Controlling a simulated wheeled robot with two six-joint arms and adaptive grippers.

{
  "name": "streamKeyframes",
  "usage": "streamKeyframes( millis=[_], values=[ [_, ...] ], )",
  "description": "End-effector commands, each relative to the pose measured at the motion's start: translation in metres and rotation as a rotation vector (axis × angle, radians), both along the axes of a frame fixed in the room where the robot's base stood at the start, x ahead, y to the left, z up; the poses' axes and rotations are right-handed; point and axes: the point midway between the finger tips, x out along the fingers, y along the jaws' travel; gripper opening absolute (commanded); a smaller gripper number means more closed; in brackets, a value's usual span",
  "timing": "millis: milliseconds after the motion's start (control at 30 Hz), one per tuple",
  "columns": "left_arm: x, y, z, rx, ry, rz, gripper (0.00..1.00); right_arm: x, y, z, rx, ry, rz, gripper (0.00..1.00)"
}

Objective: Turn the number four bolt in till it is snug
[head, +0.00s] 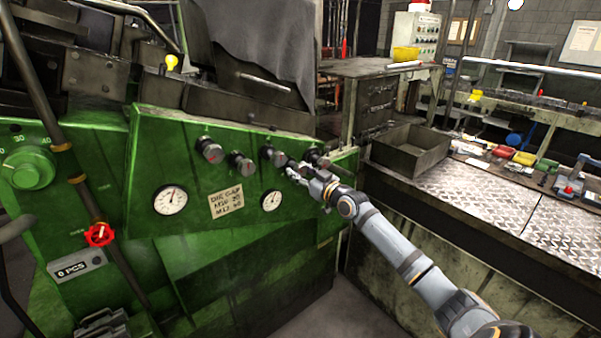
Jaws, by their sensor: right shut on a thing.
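The green bolt former (237,190) has a row of dark, round-headed bolts along its upper front. The leftmost bolt (209,150) and the second bolt (241,163) stand clear of my arm. Another bolt (317,156) shows just above and to the right of the gripper. I cannot read any bolt numbers, nor tell how far each bolt is in. My left gripper is not in view.
Two gauges (171,200) and a handwritten label (226,203) sit below the bolts. A workbench (480,202) with an empty metal bin (411,150) and several small items stands at the right.

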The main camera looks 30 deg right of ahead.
Motion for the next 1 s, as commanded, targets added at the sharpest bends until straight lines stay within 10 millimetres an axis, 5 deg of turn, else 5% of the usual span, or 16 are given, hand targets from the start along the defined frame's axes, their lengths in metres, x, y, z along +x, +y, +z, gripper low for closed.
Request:
streamKeyframes(
  millis=[367,1000],
  values=[
    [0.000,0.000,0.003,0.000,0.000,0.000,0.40,0.000,0.000,0.000,0.112,0.010,0.000,0.09],
    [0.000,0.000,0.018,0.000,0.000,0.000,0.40,0.000,0.001,0.001,0.647,0.052,-0.001,0.09]
  ],
)
